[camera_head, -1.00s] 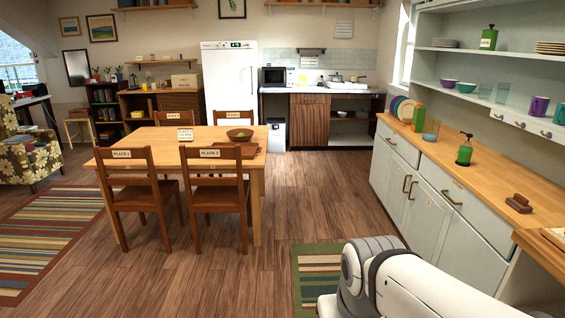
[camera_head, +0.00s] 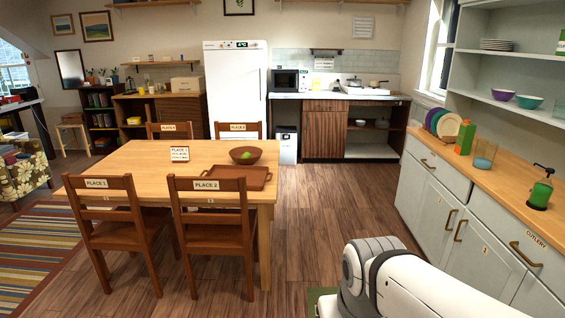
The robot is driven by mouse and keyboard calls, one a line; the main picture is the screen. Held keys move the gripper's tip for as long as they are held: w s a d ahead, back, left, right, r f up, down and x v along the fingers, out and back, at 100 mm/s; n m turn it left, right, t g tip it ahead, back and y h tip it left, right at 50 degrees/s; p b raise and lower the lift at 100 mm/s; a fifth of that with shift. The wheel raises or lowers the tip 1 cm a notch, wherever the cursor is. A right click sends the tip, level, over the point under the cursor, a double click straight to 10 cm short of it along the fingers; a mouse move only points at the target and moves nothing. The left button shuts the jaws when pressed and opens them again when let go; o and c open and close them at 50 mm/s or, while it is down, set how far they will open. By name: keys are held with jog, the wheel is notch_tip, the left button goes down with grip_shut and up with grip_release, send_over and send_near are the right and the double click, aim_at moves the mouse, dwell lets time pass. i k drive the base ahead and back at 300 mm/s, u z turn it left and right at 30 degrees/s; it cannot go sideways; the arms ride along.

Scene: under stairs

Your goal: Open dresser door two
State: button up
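The pale grey dresser (camera_head: 410,200) stands along the right side, with a wooden top, drawers and doors below. Two neighbouring doors show: a farther door (camera_head: 432,212) and a nearer door (camera_head: 490,272). Their vertical brass handles stand close together, the farther handle (camera_head: 450,219) and the nearer handle (camera_head: 459,231). Both doors look shut. A small label sits on the nearer door, too small to read surely. A drawer above it is marked CUTLERY. My white arm shows at the bottom, in front of the dresser's near end. My gripper is out of view.
A wooden table (camera_head: 130,163) with chairs stands at left centre. The floor (camera_head: 325,215) between table and dresser is clear. A green bottle (camera_head: 540,190), a glass (camera_head: 484,155) and plates (camera_head: 450,126) stand on the dresser top. A fridge and kitchen counter line the back wall.

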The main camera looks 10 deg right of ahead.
aim_at(440, 212)
jog(key=u, duration=0.05)
jog(key=i, duration=2.8)
jog(key=z, duration=3.1)
jog(key=i, duration=1.05)
